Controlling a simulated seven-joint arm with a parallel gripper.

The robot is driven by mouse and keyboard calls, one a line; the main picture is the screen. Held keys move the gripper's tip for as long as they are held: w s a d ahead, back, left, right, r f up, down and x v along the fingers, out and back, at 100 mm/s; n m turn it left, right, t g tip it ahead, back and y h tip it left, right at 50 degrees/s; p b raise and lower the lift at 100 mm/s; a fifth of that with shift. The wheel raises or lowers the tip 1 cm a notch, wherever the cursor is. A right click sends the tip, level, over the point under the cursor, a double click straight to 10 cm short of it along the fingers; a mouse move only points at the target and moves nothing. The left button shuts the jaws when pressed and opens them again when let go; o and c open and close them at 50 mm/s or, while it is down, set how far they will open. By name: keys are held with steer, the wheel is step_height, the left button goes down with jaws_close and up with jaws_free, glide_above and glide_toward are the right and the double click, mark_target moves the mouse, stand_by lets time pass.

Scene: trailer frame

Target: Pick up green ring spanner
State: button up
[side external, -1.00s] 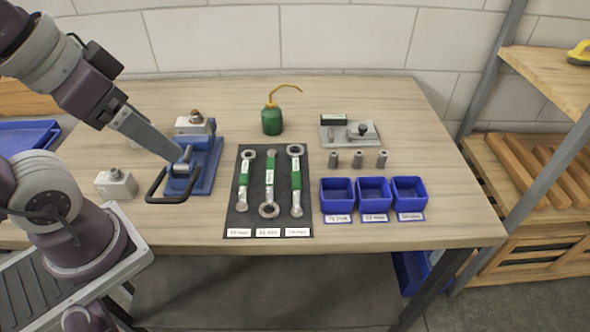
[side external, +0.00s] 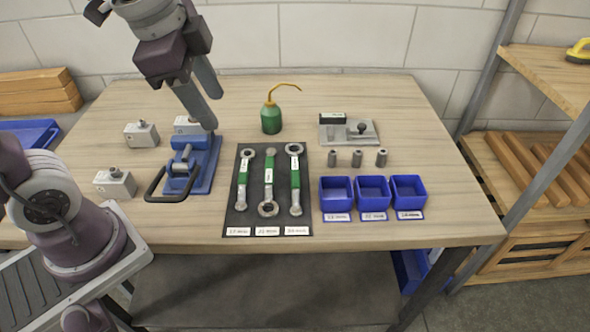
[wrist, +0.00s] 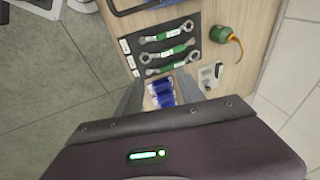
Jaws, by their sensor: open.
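Three silver spanners with green bands lie side by side on a dark mat (side external: 254,222): a left one (side external: 243,175), a middle one (side external: 268,176) and a right one (side external: 295,178). They also show in the wrist view, on the mat (wrist: 138,33). The middle one has a large ring at its near end, the right one at its far end. My gripper (side external: 211,108) is open and empty, raised above the table to the left of and behind the spanners. Its fingers (wrist: 160,90) show in the wrist view, with the blue bins seen between them.
A blue clamp fixture (side external: 201,165) with a black handle stands left of the mat. A green oil can (side external: 271,119) stands behind it. Several blue bins (side external: 372,193), small metal sockets (side external: 357,159) and a metal fixture (side external: 347,131) are at the right. Grey blocks (side external: 115,184) stand at the left.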

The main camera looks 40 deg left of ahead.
steer(key=w+f+m+g, duration=0.1)
steer(key=w+f+m, duration=0.2)
steer(key=w+m, duration=0.25)
steer(key=m+g, duration=0.3)
steer(key=m, duration=0.9)
glide_above(295, 172)
steer(key=f, duration=1.3)
steer(key=shift+w+f, duration=0.2)
steer(key=shift+f, duration=0.1)
steer(key=f, duration=0.6)
steer(key=shift+s+f, duration=0.25)
steer(key=shift+f, duration=0.1)
jaws_close()
steer(key=shift+r, duration=0.1)
